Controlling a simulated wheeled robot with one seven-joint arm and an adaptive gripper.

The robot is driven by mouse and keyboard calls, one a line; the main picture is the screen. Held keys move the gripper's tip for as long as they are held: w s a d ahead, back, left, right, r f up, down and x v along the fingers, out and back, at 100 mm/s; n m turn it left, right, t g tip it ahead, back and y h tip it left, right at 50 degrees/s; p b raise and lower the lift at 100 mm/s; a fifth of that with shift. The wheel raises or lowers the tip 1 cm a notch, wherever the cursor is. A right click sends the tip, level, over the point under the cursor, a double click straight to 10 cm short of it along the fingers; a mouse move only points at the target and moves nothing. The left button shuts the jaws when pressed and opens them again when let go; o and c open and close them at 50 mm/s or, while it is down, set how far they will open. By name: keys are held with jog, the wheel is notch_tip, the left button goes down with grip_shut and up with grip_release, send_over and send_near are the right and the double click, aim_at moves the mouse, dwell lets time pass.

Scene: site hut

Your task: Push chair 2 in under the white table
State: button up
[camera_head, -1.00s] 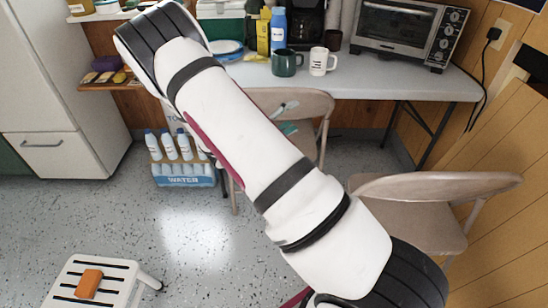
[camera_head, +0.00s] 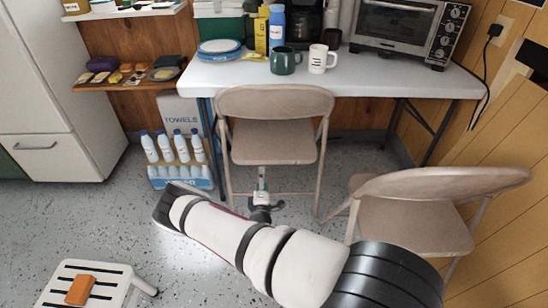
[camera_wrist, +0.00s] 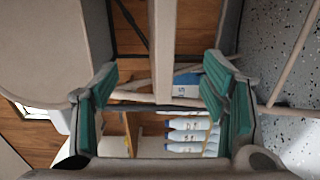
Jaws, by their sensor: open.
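Two beige folding chairs show, and no label tells which is chair 2. The middle chair (camera_head: 274,143) stands at the front edge of the white table (camera_head: 225,75), backrest toward me. The right chair (camera_head: 415,225) stands turned sideways, apart from the table front. My gripper (camera_head: 262,178) is low, just below the front of the middle chair's seat. In the wrist view my gripper (camera_wrist: 160,88) is open, with teal pads apart. A beige chair bar (camera_wrist: 163,45) runs between the fingers in the picture; I cannot tell if they touch it.
Water bottles (camera_head: 172,148) in a blue-and-white pack stand left of the middle chair. A white step stool (camera_head: 105,278) with an orange block is at the lower left. A green mug (camera_head: 284,62) and a toaster oven (camera_head: 400,25) sit on the table.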

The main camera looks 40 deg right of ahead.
aim_at(263, 153)
jog(key=b+x, duration=0.7)
jog(key=x, duration=0.8)
jog(key=shift+w+d+b, duration=0.25)
jog(key=shift+b, duration=0.05)
jog(key=shift+c, duration=0.6)
grip_shut()
